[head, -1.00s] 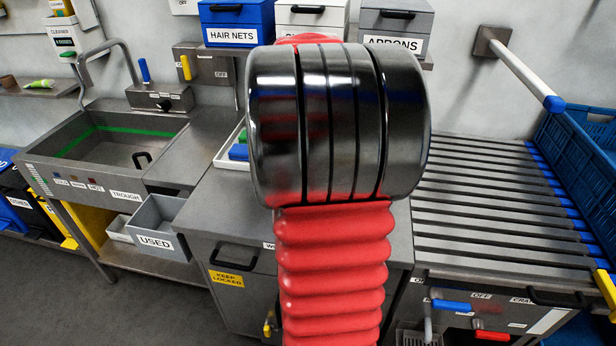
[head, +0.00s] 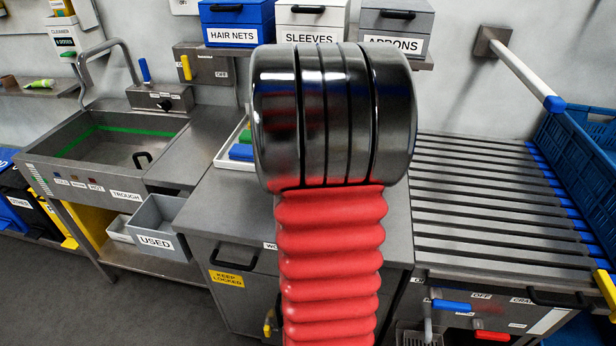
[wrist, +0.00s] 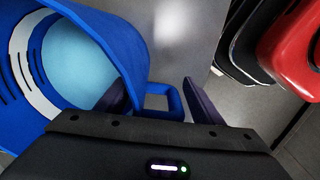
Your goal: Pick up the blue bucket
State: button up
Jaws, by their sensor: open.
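The blue bucket (wrist: 130,30) fills the upper left of the wrist view. It has a light blue inside and a white band with dark marks at the left. A blue loop handle (wrist: 176,100) sticks out from its side. My gripper (wrist: 155,88) is open, with one dark finger on each side of the handle. The left finger is close against the bucket wall; I cannot tell whether they touch. In the head view my arm stands in the middle, and neither the bucket nor my gripper can be made out there.
A red object (wrist: 285,45) and black items (wrist: 240,45) stand at the right of the wrist view. In the head view, a trough sink (head: 110,150) is at left, a slatted rack (head: 490,200) at right, a blue crate (head: 585,150) beyond it, and labelled boxes (head: 237,20) behind.

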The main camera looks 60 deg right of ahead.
jog(key=shift+c, duration=0.5)
grip_shut()
dwell(0.3)
jog(key=shift+a, duration=0.1)
